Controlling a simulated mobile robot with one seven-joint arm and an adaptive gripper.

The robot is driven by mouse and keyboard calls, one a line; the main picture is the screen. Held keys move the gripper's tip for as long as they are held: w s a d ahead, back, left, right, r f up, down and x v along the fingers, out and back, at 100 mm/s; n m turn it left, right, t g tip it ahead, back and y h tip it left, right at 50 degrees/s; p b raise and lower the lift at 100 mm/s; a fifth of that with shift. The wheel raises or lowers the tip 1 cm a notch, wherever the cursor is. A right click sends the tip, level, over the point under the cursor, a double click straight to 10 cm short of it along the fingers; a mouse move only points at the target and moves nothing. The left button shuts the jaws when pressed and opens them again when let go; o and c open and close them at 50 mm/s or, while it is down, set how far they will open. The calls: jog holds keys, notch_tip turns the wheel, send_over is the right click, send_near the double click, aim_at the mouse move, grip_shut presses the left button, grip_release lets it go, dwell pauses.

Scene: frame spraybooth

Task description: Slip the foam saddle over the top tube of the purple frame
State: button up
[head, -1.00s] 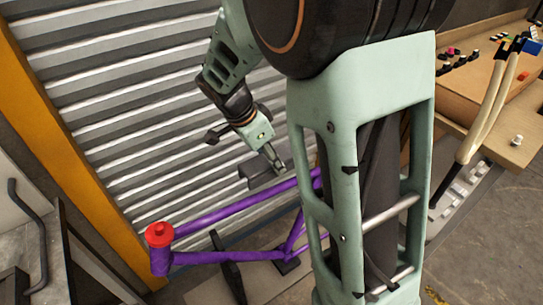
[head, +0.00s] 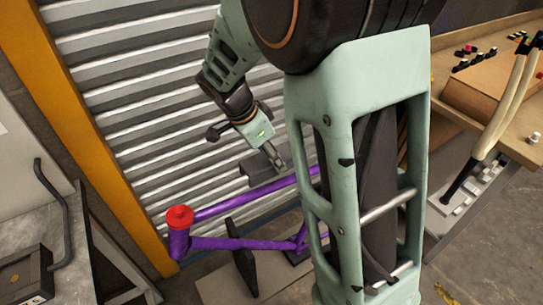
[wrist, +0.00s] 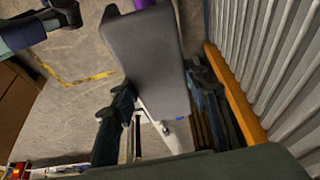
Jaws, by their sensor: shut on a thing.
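The purple frame (head: 230,243) stands with its top tube (head: 245,198) rising to the right from a red-capped head tube (head: 180,219). My gripper (head: 274,158) is shut on the grey foam saddle (head: 258,170), just above and behind the top tube in the head view. A narrow gap seems to show between saddle and tube, but I cannot tell the depth. In the wrist view the saddle (wrist: 145,58) sits between both fingers (wrist: 160,108), and a bit of purple shows at the top edge. The saddle's underside is hidden. My own column hides the frame's rear part.
A ribbed shutter (head: 150,110) stands close behind the frame, with an orange post (head: 95,130) at left. A metal bench (head: 40,235) is at lower left. A wooden workbench (head: 500,95) with small items stands at right. Dark supports (head: 244,270) hold the frame from below.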

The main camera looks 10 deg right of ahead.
aim_at(258, 162)
notch_tip(258, 162, down, 9)
jog(key=b, duration=0.9)
jog(key=shift+f, duration=0.1)
dwell(0.5)
jog(key=o, duration=0.9)
jog(key=shift+c, duration=0.2)
jog(key=shift+o, duration=0.3)
jog(key=v, duration=1.2)
